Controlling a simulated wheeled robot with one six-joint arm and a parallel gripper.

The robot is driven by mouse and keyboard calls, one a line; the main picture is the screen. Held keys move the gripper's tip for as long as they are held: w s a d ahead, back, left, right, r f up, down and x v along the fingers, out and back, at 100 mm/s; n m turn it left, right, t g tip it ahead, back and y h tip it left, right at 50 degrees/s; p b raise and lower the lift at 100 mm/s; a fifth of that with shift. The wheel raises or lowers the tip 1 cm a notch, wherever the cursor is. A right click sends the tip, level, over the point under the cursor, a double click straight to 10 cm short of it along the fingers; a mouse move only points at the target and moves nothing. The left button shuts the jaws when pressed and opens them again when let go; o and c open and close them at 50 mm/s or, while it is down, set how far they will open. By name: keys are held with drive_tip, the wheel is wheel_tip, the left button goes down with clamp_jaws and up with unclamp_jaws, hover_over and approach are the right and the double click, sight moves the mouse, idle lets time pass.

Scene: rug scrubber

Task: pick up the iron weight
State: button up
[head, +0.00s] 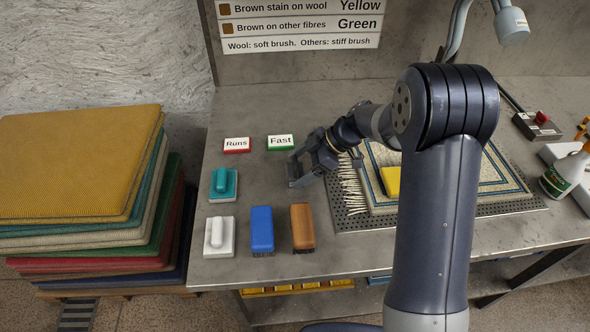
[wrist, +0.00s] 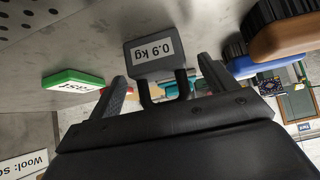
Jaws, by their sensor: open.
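The iron weight (wrist: 146,53) is a dark grey block with a white "0.9 kg" label and a handle on two posts. In the wrist view it stands between the two fingers of my gripper (wrist: 162,70), which are open, with a gap showing on each side of the handle. The handle's near end is hidden behind the gripper body. In the head view my gripper (head: 303,168) is low over the left part of the bench, in front of the "Fast" tag; weight and fingers are hard to tell apart there.
Close by are the green "Fast" tag (head: 281,142), red "Runs" tag (head: 237,145), teal block (head: 223,184), white block (head: 219,237), blue brush (head: 262,229) and brown brush (head: 302,227). A rug (head: 430,164) with a yellow pad (head: 391,181) lies right. Stacked rugs (head: 75,165) stand left.

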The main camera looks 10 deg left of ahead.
drive_tip(key=shift+x, duration=0.95)
drive_tip(key=shift+r, duration=0.15)
clamp_jaws()
drive_tip(key=shift+w+r, duration=0.1)
drive_tip(key=shift+r, duration=0.05)
